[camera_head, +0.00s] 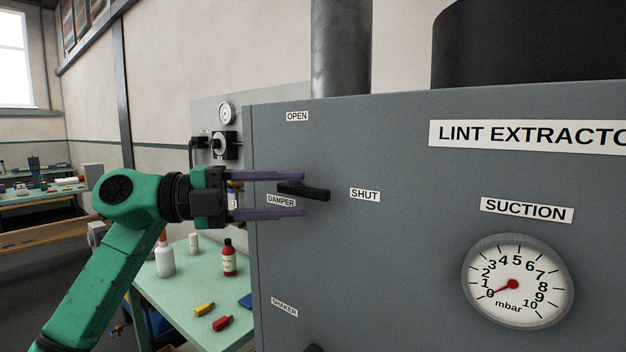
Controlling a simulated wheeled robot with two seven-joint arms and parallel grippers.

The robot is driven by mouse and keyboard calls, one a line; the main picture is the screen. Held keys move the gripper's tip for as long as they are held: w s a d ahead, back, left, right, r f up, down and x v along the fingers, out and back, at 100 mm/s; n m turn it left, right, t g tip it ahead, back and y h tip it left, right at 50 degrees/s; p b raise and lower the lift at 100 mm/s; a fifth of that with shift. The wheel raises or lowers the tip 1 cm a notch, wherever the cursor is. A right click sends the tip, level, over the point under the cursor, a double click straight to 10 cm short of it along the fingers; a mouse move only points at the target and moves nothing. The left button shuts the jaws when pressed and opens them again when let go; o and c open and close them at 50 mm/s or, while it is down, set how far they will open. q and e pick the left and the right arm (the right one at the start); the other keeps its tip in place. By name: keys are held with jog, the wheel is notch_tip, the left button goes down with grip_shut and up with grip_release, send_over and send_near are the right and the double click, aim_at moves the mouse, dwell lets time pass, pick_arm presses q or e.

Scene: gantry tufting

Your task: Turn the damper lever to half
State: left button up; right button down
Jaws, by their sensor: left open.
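The black damper lever (316,193) is on the grey front of the lint extractor (400,270). It lies nearly level, with its free end to the right, towards the SHUT label (365,195). The OPEN label (297,116) is above it and the DAMPER label (281,200) is just below left. My left gripper (303,193) is open, with one purple finger above the lever and one below. Gaps show between the fingers and the lever, and I see no grip on it. My right gripper is not in view.
The suction gauge (517,282) has its red needle near 0. A SHAKER label (284,307) and a dark knob part (314,348) are lower down. A green bench (180,292) at the left holds bottles and small red and yellow items. A pipe (341,50) rises behind the cabinet.

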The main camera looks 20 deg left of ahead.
aim_at(305, 193)
pick_arm(q)
jog(key=p+x, duration=0.1)
jog(key=x, duration=0.2)
jog(key=shift+w+d+r, duration=0.1)
jog(key=shift+w+d, duration=0.05)
jog(key=shift+d, duration=0.2)
jog(key=shift+c, duration=0.3)
grip_shut()
jog(key=shift+f, duration=0.2)
dwell(0.6)
